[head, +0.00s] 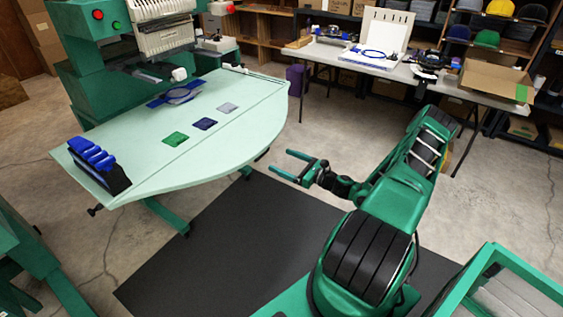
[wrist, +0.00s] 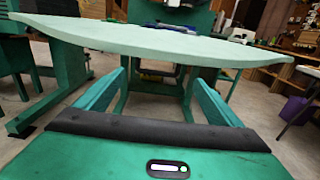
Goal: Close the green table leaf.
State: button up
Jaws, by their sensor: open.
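The green table leaf (head: 212,160) is a pale green, curved-front panel on the left in the head view. It stands out level from the green embroidery machine, and a straight seam runs along its length. In the wrist view the leaf's curved edge (wrist: 160,43) spans the upper part, ahead of and above the fingers. My gripper (head: 280,165) is open and empty, to the right of the leaf's front edge and apart from it. In the wrist view my gripper (wrist: 160,95) shows two green fingers spread wide with nothing between them.
A long table (head: 390,68) stands behind.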

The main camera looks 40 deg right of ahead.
jog(key=c, duration=0.7)
jog(key=shift+a+f+g+h, duration=0.4)
jog(key=shift+f+g, duration=0.05)
jog(key=shift+g, duration=0.25)
jog(key=c, duration=1.1)
jog(key=shift+s+a+f+g, duration=0.35)
jog(key=shift+a+f+g, duration=0.25)
jog(key=shift+g, duration=0.3)
grip_shut()
jog(key=w+a+g, duration=0.1)
jog(key=w+a, duration=0.2)
jog(key=w, duration=0.4)
jog(key=shift+w+a+f+h, duration=0.35)
jog(key=shift+w+f+h, duration=0.05)
